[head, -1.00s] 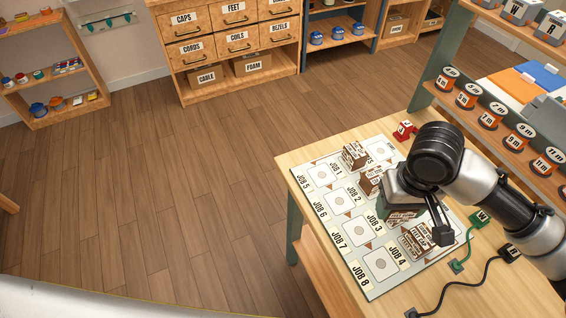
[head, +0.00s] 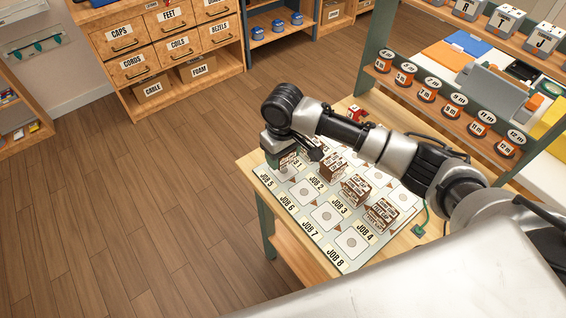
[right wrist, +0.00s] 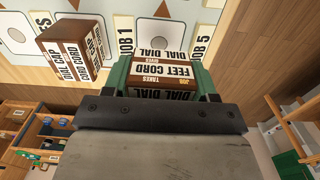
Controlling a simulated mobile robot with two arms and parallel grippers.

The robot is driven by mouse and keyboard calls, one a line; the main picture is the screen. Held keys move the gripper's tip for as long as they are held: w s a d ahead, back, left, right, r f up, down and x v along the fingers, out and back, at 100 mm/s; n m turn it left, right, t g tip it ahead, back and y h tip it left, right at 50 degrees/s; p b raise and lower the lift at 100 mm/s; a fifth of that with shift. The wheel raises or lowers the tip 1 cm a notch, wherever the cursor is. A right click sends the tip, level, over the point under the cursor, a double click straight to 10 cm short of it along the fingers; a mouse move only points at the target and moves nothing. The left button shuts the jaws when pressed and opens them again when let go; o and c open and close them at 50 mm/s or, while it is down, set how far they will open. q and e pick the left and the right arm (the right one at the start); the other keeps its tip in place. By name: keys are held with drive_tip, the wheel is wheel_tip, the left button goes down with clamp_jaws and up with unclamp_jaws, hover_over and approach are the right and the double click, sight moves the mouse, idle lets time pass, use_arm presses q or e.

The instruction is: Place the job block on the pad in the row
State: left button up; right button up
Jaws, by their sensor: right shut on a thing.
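My right gripper (head: 284,157) is shut on a brown and white job block, low over the far left end of the mat (head: 319,263). In the right wrist view the held block (right wrist: 163,70) reads FEET CORD DIAL and sits between green fingers (right wrist: 163,78). Another block (right wrist: 72,52) stands beside the JOB 1 label. In the head view similar blocks stand by JOB 2 (head: 333,164), JOB 3 (head: 355,189) and JOB 4 (head: 381,214). Whether the held block touches the mat is unclear. My left gripper is out of view.
The JOB 6 (head: 304,192), JOB 7 (head: 326,216) and JOB 8 (head: 351,243) pads are bare. A small red item (head: 354,113) lies at the table's back. A rack of labelled spools (head: 430,92) stands behind the table. Open floor (head: 150,220) lies to the left.

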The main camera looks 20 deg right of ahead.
sight(283, 171)
drive_tip(key=shift+f, duration=1.95)
drive_tip(key=shift+f, duration=0.1)
drive_tip(key=o, duration=0.9)
drive_tip(key=shift+o, duration=0.2)
wheel_tip(283, 171, up, 12)
drive_tip(key=shift+r, duration=0.15)
